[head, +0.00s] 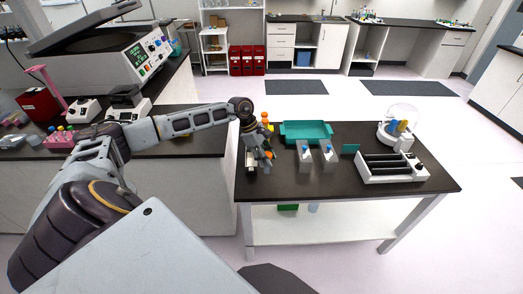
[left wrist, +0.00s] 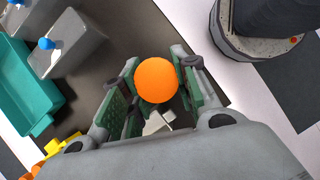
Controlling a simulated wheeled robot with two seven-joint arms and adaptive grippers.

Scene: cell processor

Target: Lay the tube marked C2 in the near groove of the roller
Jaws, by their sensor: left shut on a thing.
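My left gripper (head: 257,164) is over the left end of the dark table. It is shut on an orange-capped tube (head: 268,155); in the left wrist view the round orange cap (left wrist: 156,80) sits between the green finger pads (left wrist: 157,98). The tube's body is mostly hidden below the cap, and no C2 mark can be read. The roller (head: 392,180), a white unit with dark rollers and grooves between them, stands on the right part of the table, well apart from the gripper. My right gripper is out of view.
Two pale holders with blue-topped items (head: 305,155) (head: 328,155) stand between gripper and roller. A teal tray (head: 306,138) lies behind them, a small teal block (head: 350,149) to their right. A domed device (head: 397,138) stands behind the roller. The table's front strip is clear.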

